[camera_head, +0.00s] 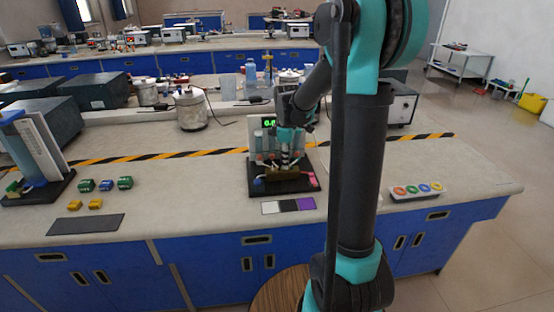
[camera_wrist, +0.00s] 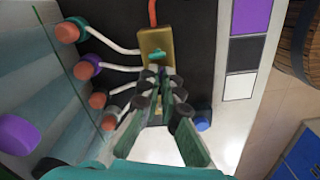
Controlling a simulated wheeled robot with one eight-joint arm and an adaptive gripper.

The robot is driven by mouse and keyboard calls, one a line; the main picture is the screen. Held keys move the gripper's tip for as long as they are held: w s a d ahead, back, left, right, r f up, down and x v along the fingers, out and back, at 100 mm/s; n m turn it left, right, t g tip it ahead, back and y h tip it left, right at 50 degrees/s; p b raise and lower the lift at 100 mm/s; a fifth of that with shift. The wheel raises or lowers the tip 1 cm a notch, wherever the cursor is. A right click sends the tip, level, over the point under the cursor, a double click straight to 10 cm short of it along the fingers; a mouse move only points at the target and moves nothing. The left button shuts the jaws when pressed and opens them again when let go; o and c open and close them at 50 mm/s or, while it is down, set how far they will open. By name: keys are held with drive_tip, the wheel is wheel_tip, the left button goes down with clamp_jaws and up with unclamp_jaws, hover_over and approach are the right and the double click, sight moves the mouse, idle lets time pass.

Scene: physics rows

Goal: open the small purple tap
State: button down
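A small apparatus on a black base (camera_head: 257,192) stands on the bench, with a brass block (camera_head: 290,173) at its front. In the wrist view the brass block (camera_wrist: 155,40) carries a small teal handle (camera_wrist: 156,54). White tubes run from it to several round caps at the left. One small cap is purple (camera_wrist: 91,63); a larger purple cap (camera_wrist: 18,135) is nearer the camera. I cannot tell which is the purple tap. My gripper (camera_wrist: 160,82) points at the block's near end, with a narrow gap between its fingers and nothing seen held. In the head view my gripper (camera_head: 287,158) is above the block.
A green-lit display (camera_head: 269,122) stands behind the apparatus. A colour card (camera_head: 286,205) lies in front. The bench between is clear.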

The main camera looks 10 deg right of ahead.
drive_tip(key=n, duration=0.3)
drive_tip(key=c, duration=2.1)
unclamp_jaws()
drive_tip(key=shift+n, duration=0.3)
drive_tip(key=shift+o, duration=0.2)
drive_tip(key=shift+r, duration=3.5)
